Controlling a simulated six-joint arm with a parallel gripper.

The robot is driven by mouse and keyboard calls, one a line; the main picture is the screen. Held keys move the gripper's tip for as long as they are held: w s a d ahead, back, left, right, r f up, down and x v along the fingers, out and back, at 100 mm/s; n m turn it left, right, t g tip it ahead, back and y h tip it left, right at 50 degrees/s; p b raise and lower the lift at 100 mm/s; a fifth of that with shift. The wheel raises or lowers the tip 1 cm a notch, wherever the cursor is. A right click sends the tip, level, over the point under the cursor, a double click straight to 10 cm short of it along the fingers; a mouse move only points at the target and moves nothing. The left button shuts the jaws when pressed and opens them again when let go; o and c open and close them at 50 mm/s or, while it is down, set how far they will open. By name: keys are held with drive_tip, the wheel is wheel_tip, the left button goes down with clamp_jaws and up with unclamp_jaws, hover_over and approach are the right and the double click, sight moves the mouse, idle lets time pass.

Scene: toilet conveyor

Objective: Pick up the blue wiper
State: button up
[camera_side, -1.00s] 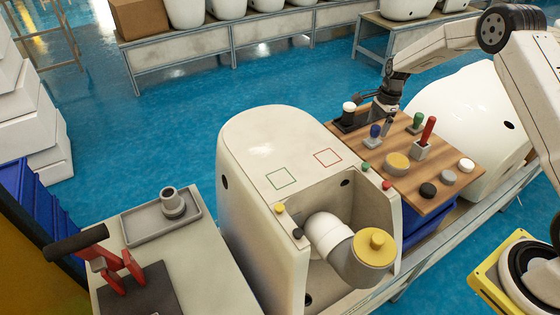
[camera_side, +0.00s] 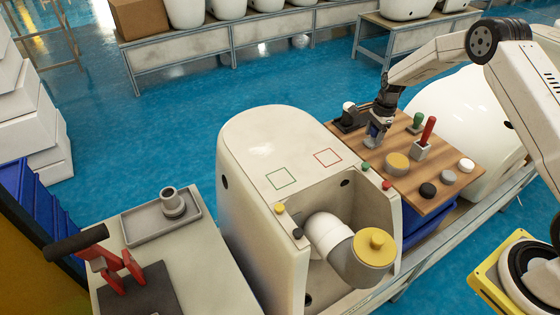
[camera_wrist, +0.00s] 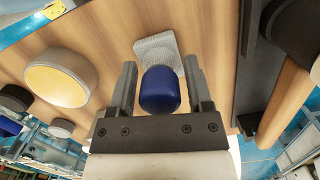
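The blue wiper (camera_wrist: 160,90) stands upright on the wooden board (camera_side: 437,198), its rounded blue handle facing the wrist camera. Its grey base (camera_wrist: 156,46) shows behind the handle in the wrist view. In the side view the blue wiper (camera_side: 372,142) is mostly hidden by my gripper (camera_side: 378,128). My gripper (camera_wrist: 160,68) points down over it, with one finger on each side of the handle. A small gap shows between each finger and the handle, so the gripper is open.
A black holder with a white-topped item (camera_side: 349,111) stands close behind on the left. A green-handled tool (camera_side: 417,120), a red-handled tool (camera_side: 428,133) and a yellow-topped disc (camera_side: 397,163) stand to the right. A white toilet body (camera_side: 262,150) is to the left.

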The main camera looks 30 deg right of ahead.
clamp_jaws()
drive_tip(key=shift+r, duration=0.15)
drive_tip(key=shift+r, duration=0.8)
drive_tip(key=s+a+r, duration=0.3)
drive_tip(key=s+r, duration=0.8)
drive_tip(key=s, duration=0.2)
drive_tip(key=shift+s+a, duration=0.25)
drive_tip(key=shift+a, duration=0.05)
